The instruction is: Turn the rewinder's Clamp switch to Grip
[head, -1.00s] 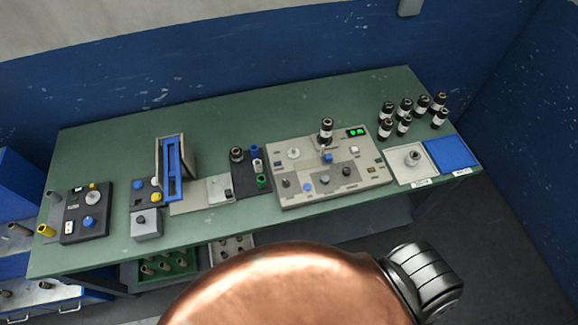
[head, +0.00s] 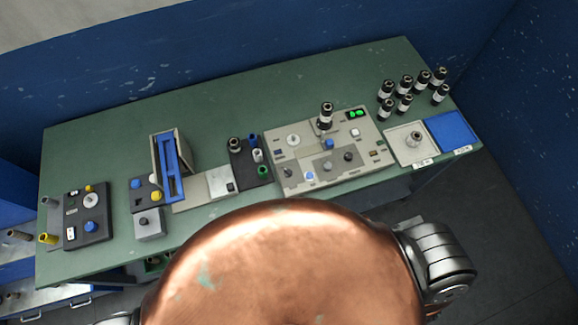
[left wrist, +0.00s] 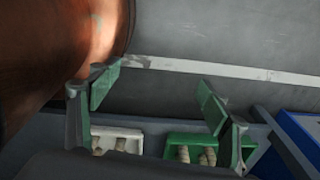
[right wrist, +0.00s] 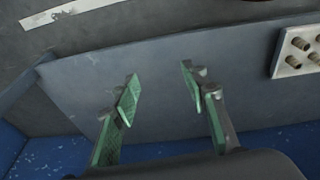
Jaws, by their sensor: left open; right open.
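The beige rewinder panel (head: 312,181) sits on the green bench, right of the middle in the head view. It carries several dark and blue knobs, a pale round dial (head: 293,141), an upright black-and-white roll (head: 326,115) and a lit green display (head: 356,113). The labels are too small to read, so I cannot tell which control is the Clamp switch. My left gripper (left wrist: 157,94) is open and empty in the left wrist view, and my right gripper (right wrist: 160,88) is open and empty in the right wrist view. Neither gripper shows in the head view.
The bench (head: 230,95) also holds a dark control box (head: 88,214) at left, a blue-framed unit (head: 170,168), and several rolls beside a blue tray (head: 449,132) at right. In the left wrist view, white and green trays (left wrist: 182,140) with cores stand near the gripper.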

